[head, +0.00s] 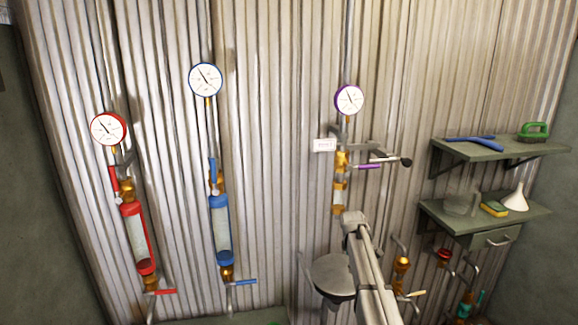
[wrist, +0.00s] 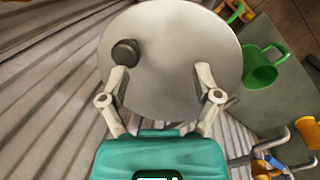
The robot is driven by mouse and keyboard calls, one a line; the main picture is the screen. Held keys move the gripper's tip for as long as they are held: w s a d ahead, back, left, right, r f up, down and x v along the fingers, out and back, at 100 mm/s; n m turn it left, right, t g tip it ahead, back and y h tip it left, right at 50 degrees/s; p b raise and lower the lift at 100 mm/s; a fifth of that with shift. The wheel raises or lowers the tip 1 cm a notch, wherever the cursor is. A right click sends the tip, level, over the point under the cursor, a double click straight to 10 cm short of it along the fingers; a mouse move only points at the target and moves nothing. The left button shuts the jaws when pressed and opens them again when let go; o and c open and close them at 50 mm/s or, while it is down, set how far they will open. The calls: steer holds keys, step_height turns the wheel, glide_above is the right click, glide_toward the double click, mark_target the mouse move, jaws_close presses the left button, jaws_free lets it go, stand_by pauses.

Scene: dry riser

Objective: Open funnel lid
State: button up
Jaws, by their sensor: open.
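The funnel lid (head: 333,277) is a round grey disc low on the corrugated wall in the head view, beside my arm. In the wrist view the lid (wrist: 185,60) fills the upper middle, with a black round knob (wrist: 125,53) near its left side. My gripper (wrist: 161,74) is open and empty, its two fingers spread in front of the lid. The knob shows just beyond the left fingertip, not centred between the fingers; whether they touch is unclear. The lid looks shut, but the funnel body beneath is hidden. My gripper's fingers cannot be made out in the head view.
Purple-rimmed gauge (head: 348,99) and brass piping with a black-knobbed lever (head: 405,162) are above the lid. Brass valves (head: 401,266) stand right of my arm. Shelves (head: 499,148) at right hold a white funnel (head: 516,197).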

steer(key=s+a+m, duration=0.3)
steer(key=s, duration=0.6)
steer(key=s+a+r+m+y+p, duration=0.1)
steer(key=s+a+m, duration=0.2)
steer(key=s, duration=0.7)
steer(key=s+a+r+m+y+p, duration=0.1)
steer(key=s+a+m, duration=0.2)
steer(key=s, duration=0.7)
steer(key=shift+s+r+m, duration=0.2)
steer(key=shift+s+m, duration=0.05)
steer(key=shift+m, duration=0.15)
